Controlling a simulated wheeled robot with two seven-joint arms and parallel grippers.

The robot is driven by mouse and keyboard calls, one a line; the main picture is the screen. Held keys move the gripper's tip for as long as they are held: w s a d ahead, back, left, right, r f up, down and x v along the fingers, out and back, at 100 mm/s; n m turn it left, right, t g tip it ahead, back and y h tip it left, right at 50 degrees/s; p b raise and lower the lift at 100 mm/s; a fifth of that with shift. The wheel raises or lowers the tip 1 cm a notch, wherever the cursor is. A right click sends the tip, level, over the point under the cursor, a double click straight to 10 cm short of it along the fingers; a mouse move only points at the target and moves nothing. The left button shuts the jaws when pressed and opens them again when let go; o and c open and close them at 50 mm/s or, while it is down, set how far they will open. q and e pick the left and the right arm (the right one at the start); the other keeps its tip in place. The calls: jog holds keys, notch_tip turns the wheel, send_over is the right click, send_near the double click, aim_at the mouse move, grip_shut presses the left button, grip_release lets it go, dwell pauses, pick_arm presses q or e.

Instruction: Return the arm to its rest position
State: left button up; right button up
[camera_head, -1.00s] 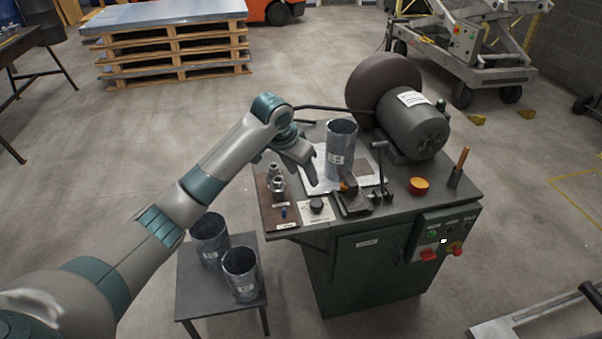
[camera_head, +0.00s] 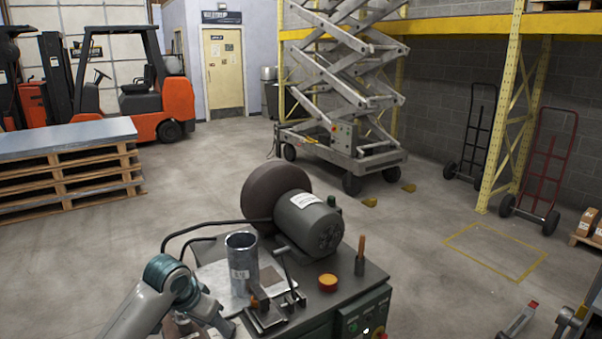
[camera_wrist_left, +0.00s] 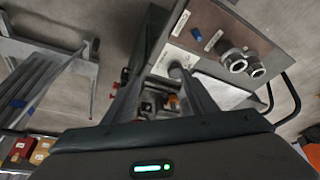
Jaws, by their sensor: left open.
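My left arm comes in at the bottom left of the head view. Its gripper (camera_head: 218,322) is at the lower edge, to the left of and nearer than a grey metal duct cylinder (camera_head: 241,270), and apart from it. The duct stands upright on the workbench (camera_head: 340,300). In the left wrist view, the two fingers of my left gripper (camera_wrist_left: 165,88) are spread with nothing held between them. A dark round knob (camera_wrist_left: 177,70) on the bench shows beyond the fingers. My right gripper is in neither view.
The bench carries a motor (camera_head: 310,225) with a large dark wheel, an orange-topped round part (camera_head: 328,282) and an upright handle (camera_head: 361,250).

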pick_arm(q)
jog(key=s+d+f, duration=0.2)
jog(key=s+f, duration=0.5)
jog(key=s, duration=0.2)
jog(key=s+d+f, duration=0.3)
jog(key=s+f, duration=0.4)
jog(key=s, duration=0.3)
jog(key=s+a+f+n+y, duration=0.1)
jog(key=s+a, duration=0.1)
jog(key=s, duration=0.9)
jog(key=s+a+f+n+y, duration=0.1)
jog(key=s+a+n, duration=0.1)
jog(key=s, duration=1)
notch_tip(320, 180, down, 30)
jog(key=s+r+g, duration=0.1)
jog(key=s+g, duration=0.1)
jog(key=s+a+f, duration=0.1)
jog(key=s+f, duration=0.7)
jog(key=s+a+f+g, duration=0.1)
jog(key=s+a+f, duration=0.1)
jog(key=s+f, duration=0.7)
jog(key=shift+a+m, duration=0.25)
jog(key=shift+m, duration=0.15)
